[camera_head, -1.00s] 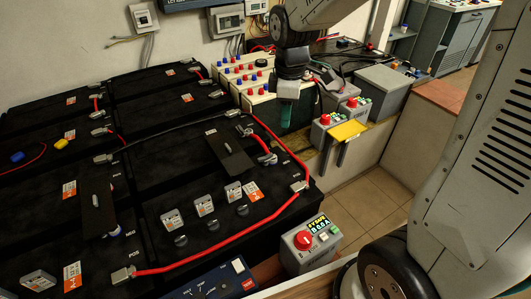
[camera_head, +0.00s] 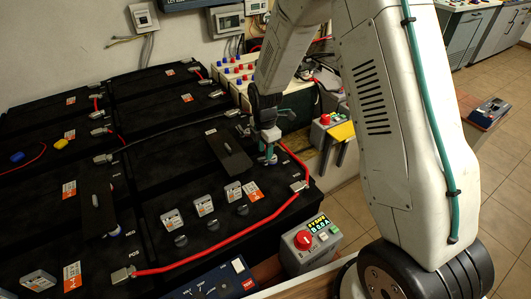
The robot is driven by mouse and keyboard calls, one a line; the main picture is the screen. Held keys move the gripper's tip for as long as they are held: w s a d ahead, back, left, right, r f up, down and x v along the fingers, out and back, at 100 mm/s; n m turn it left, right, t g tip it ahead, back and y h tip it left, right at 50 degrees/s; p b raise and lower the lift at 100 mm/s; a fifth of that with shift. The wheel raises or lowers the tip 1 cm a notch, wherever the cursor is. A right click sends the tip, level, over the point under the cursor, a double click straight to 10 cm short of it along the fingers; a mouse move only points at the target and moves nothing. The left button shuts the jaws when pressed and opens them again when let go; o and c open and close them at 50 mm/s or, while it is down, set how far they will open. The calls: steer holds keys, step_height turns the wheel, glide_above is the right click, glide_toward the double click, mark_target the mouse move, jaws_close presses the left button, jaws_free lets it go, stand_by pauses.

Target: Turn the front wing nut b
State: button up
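My gripper (camera_head: 268,157) points down over the near black battery (camera_head: 165,185), at the metal terminal end of the red cable (camera_head: 294,158). Its fingertips are at or very close to the terminal there, and the gripper hides most of it. I cannot tell whether the fingers touch the terminal or grip a wing nut. A second silver terminal (camera_head: 232,113) sits just behind and to the left, clear of the gripper. No letter marking a nut as b is legible.
A dark flat plate (camera_head: 229,154) lies on the battery just left of my gripper. Grey blocks (camera_head: 203,204) stand nearer the front. A box with a red knob (camera_head: 304,239) and lit display is at the front right. Tiled floor (camera_head: 500,175) is free at right.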

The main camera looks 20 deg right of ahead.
steer(key=shift+f, duration=1.05)
jaws_close()
steer(key=shift+m, duration=0.4)
steer(key=m, duration=0.3)
steer(key=shift+m, duration=0.4)
steer(key=m, duration=0.9)
steer(key=shift+w, duration=0.1)
steer(key=m, duration=0.4)
steer(key=shift+m, duration=0.3)
